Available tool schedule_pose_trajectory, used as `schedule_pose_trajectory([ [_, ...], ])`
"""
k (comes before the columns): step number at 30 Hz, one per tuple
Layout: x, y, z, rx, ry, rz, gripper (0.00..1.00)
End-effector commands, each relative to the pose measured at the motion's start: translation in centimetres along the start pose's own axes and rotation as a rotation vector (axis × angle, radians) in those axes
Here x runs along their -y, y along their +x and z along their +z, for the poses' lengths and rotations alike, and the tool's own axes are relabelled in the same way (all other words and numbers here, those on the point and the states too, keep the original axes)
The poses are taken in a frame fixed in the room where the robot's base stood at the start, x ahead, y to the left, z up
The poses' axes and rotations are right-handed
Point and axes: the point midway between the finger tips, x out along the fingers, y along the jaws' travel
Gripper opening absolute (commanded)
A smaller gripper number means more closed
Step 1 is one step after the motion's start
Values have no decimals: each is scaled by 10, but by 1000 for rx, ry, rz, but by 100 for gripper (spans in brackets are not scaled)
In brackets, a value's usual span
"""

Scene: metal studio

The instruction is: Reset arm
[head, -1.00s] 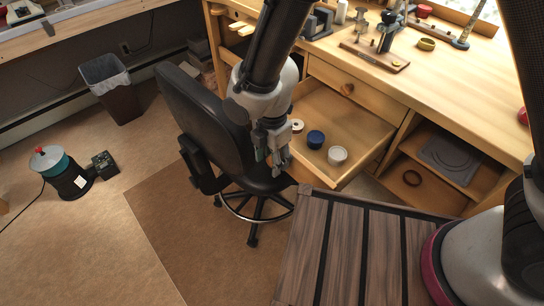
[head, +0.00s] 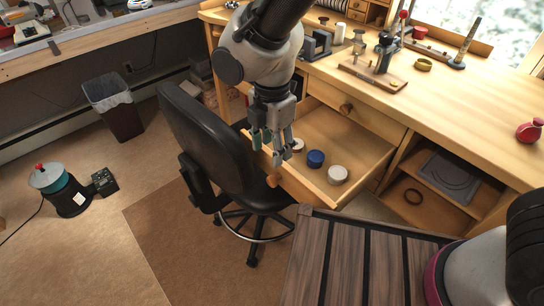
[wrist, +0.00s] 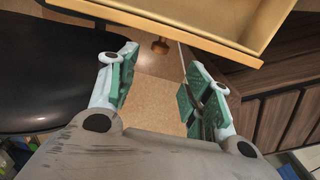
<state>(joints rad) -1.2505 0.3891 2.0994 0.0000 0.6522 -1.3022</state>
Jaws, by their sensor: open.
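My gripper (head: 272,146) is open and empty in the head view. It hangs beside the front left part of the open wooden drawer (head: 358,150), near the black office chair (head: 207,135). In the wrist view my gripper (wrist: 160,85) shows its two green-padded fingers spread apart, with only floor between them. The drawer front (wrist: 190,35) with its round knob (wrist: 160,46) lies beyond the fingertips.
In the drawer are a blue round container (head: 316,159), a white round container (head: 338,175) and a partly hidden white ring-like item (head: 298,145). The workbench top (head: 460,100) holds tools. A slatted wooden surface (head: 345,265) lies in front.

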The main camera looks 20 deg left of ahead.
Motion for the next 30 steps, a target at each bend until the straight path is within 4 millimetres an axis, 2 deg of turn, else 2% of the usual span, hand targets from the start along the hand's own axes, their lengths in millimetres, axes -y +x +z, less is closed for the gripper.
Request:
schedule_pose_trajectory([
  [15,0,-4,0,0,0,-1,50],
  [19,1,-3,0,1,56,-4,50],
  [23,11,-2,3,15,228,-37,50],
  [26,35,3,10,48,408,-94,50],
  [28,52,-6,17,66,546,-112,50],
  [30,70,-23,38,76,717,-116,50],
])
